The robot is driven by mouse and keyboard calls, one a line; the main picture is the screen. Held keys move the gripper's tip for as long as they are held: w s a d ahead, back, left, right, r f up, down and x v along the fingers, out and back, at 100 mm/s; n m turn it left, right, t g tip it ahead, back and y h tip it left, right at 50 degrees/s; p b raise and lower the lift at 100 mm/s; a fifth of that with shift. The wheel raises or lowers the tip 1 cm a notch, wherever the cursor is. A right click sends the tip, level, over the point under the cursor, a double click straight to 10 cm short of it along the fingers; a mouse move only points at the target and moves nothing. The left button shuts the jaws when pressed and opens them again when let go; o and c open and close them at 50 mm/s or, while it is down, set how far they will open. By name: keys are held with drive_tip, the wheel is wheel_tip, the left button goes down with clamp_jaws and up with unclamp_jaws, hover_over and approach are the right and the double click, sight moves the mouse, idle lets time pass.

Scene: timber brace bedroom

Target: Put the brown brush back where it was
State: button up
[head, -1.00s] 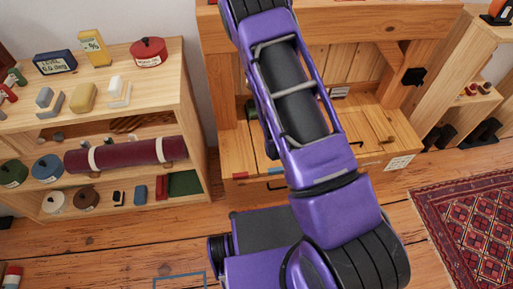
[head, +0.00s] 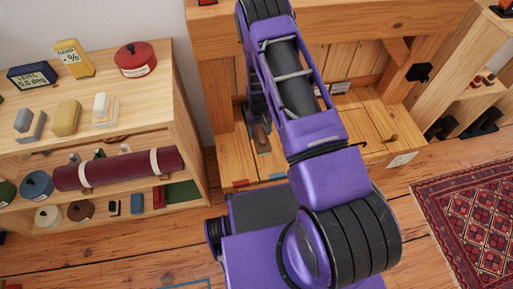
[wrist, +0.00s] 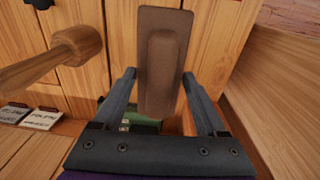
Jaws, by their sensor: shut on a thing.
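The brown brush (wrist: 162,60) is between the two fingers of my gripper (wrist: 159,76), which is shut on it. In the wrist view its long flat brown back, with a raised middle part, stands upright in front of plank boards. In the head view the brush (head: 262,137) shows small and partly hidden beside my arm, over the left part of the wooden bench (head: 236,160). I cannot tell whether it touches the bench or the boards.
A round wooden peg (wrist: 62,55) juts out left of the brush. Small label cards (wrist: 42,118) and a green thing (wrist: 140,122) lie lower down. A wooden side panel (wrist: 285,90) closes the right. A loaded shelf (head: 150,110) stands left of the bench.

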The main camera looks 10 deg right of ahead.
drive_tip(key=shift+s+a+f, duration=0.1)
drive_tip(key=shift+a+f, duration=0.15)
drive_tip(key=shift+f, duration=0.1)
wheel_tip(320, 180, down, 10)
drive_tip(key=shift+r+b, duration=0.2)
drive_tip(key=shift+b, duration=0.75)
drive_tip(key=o, duration=1.1)
wheel_tip(320, 180, up, 12)
drive_tip(key=shift+s+r+p, duration=0.1)
drive_tip(key=shift+p, duration=1)
